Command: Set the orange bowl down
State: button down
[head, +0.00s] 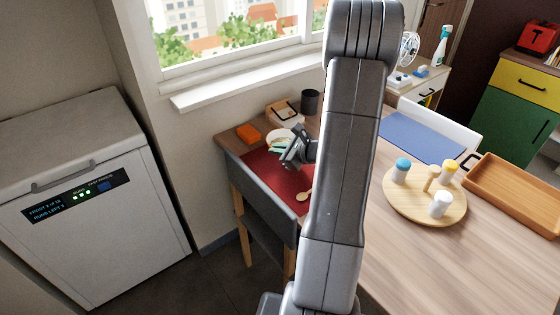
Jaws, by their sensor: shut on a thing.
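My gripper (287,155) is above the red mat (262,172) at the left end of the wooden table. It is shut at the right side of a small pale bowl (280,134), which looks cream, not orange. A pale green strip shows at the bowl's near side; I cannot tell what it is. I cannot tell whether the bowl touches the surface. No clearly orange bowl is in view. An orange block-like thing (248,133) lies left of the bowl. My arm hides the middle of the table.
A dark cup (310,101) and a wooden holder (282,112) stand behind the bowl. A wooden spoon (304,196) lies on the mat's right side. A round board (425,205) with bottles and a wooden tray (515,193) are at right.

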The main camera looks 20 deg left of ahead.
jog(key=shift+f, duration=2)
jog(key=c, duration=1.5)
grip_release()
jog(key=v, duration=1.2)
jog(key=shift+s+b, duration=0.1)
jog(key=shift+b, duration=0.25)
